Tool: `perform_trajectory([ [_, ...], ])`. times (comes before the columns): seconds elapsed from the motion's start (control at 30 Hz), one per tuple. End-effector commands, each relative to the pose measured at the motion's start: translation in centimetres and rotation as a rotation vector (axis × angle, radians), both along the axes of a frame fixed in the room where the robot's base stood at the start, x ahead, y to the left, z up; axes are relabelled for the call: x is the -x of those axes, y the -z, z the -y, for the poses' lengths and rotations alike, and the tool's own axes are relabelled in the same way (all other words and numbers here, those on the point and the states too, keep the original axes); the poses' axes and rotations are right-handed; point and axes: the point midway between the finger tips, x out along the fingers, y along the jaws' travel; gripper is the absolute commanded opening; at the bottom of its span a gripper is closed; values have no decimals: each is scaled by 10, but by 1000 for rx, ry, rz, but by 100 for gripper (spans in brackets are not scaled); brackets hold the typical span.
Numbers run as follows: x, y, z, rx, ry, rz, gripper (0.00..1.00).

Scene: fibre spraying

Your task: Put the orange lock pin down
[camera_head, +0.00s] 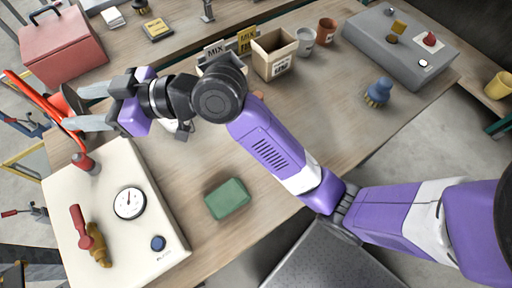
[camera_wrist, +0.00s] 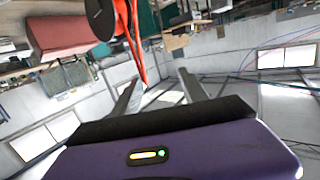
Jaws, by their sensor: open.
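My gripper (camera_head: 72,108) is open at the far left of the head view, above the back edge of the cream panel. Its two grey fingers stand apart, and they also show in the wrist view (camera_wrist: 158,88) with no pin held between them. I cannot make out the orange lock pin for certain. A long orange-red part (camera_head: 38,106) with a dark round disc lies beside and beyond the fingertips. It shows in the wrist view (camera_wrist: 131,38) too, hanging beyond the fingers; whether it touches them is unclear.
The cream panel (camera_head: 150,205) carries a gauge (camera_head: 129,202), a blue knob (camera_head: 158,243), a red-handled brass valve (camera_head: 97,245) and a red knob (camera_head: 84,162). A green block (camera_head: 228,199) lies on the wooden bench. A red toolbox (camera_head: 62,45) stands at the back left.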

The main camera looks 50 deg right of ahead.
Motion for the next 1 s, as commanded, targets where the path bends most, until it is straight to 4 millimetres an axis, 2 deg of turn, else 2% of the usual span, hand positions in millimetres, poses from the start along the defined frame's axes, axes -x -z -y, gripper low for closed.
perform_trajectory([
  [0.07, 9, 6, -2, -103, 71, -16, 51],
  [0.27, 38, 36, 16, -284, 278, -66, 51],
  [0.47, 91, 84, 46, -362, 484, -128, 51],
  [0.6, 142, 117, 72, -353, 611, -163, 51],
  [0.77, 209, 145, 105, -283, 725, -184, 51],
  [0.9, 270, 156, 135, -180, 780, -181, 51],
  [1.0, 309, 154, 155, -96, 789, -166, 51],
])
